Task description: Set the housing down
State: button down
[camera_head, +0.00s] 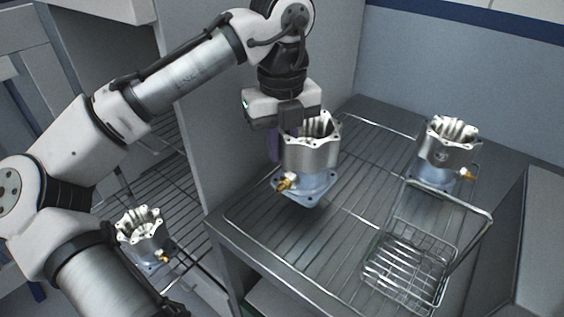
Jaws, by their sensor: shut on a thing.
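My gripper (290,125) points down and is shut on a housing at its upper rim. The held housing (311,158) is a silvery cylinder with a scalloped open top, a bluish square base flange and a brass fitting at its lower left. It is roughly upright over the left part of the wire rack (350,222). I cannot tell whether its base touches the rack. A finger hides part of its left side.
A second housing (447,150) stands at the rack's back right. An empty wire basket (405,270) with a raised handle sits at the front right. A third housing (145,235) stands on a lower rack at left, beyond a grey partition (215,130).

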aim_at(282, 164)
jog(key=shift+f, duration=2.1)
jog(key=shift+f, duration=0.15)
jog(key=c, duration=1.3)
grip_release()
jog(key=shift+c, duration=0.2)
notch_tip(282, 164, up, 12)
jog(key=shift+r, duration=0.15)
jog(key=shift+s, duration=0.1)
